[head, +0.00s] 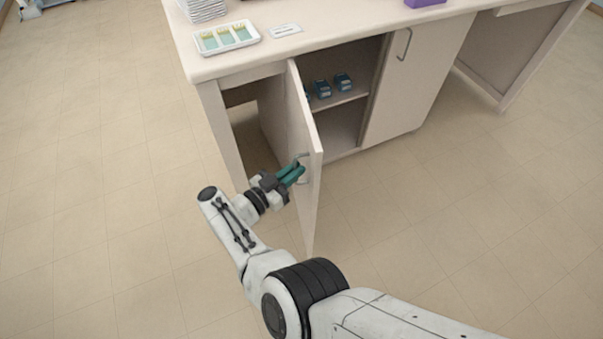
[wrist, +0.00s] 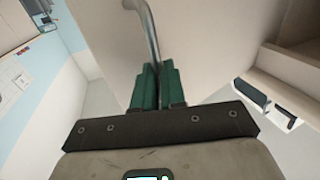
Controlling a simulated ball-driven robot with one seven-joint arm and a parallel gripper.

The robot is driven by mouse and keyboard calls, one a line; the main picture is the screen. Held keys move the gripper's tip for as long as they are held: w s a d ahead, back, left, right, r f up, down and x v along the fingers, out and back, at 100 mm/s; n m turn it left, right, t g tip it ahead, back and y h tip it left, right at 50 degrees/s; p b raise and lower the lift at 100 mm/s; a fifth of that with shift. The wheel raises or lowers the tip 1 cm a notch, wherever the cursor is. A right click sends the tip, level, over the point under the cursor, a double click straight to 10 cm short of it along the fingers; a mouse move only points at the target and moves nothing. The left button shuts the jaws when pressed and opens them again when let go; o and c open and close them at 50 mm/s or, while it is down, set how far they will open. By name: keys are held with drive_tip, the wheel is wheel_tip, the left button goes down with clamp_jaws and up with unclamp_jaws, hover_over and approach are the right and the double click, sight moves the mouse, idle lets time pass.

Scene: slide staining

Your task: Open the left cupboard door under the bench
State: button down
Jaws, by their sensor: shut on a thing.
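The left cupboard door (head: 303,145) under the bench (head: 330,40) stands wide open, swung out toward me on its left side. Its metal handle (head: 304,160) is on the door's outer face, and it also shows in the wrist view (wrist: 146,25). My gripper (head: 297,172) has green fingers, also in the wrist view (wrist: 153,85), and is shut on the handle. Part of the handle is hidden between the fingers. Behind the door, the open cupboard shows a shelf (head: 340,99) with several small blue items (head: 322,88).
The right cupboard door (head: 415,80) is closed, with its own handle (head: 404,44). On the bench top are a white tray (head: 227,37) with coloured compartments, a white stack (head: 203,9), a label card (head: 284,31) and a purple object (head: 424,3). The floor in front is clear.

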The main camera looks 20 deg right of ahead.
drive_tip(key=shift+w+a+r+b, duration=0.45)
drive_tip(key=shift+w+a, duration=0.3)
drive_tip(key=shift+w, duration=0.05)
drive_tip(key=c, duration=1.2)
unclamp_jaws()
drive_tip(key=shift+w+d, duration=0.1)
drive_tip(key=shift+f, duration=0.1)
drive_tip(key=shift+s+f, duration=0.2)
drive_tip(key=shift+s, duration=0.05)
drive_tip(key=b+v, duration=0.2)
drive_tip(key=v, duration=0.9)
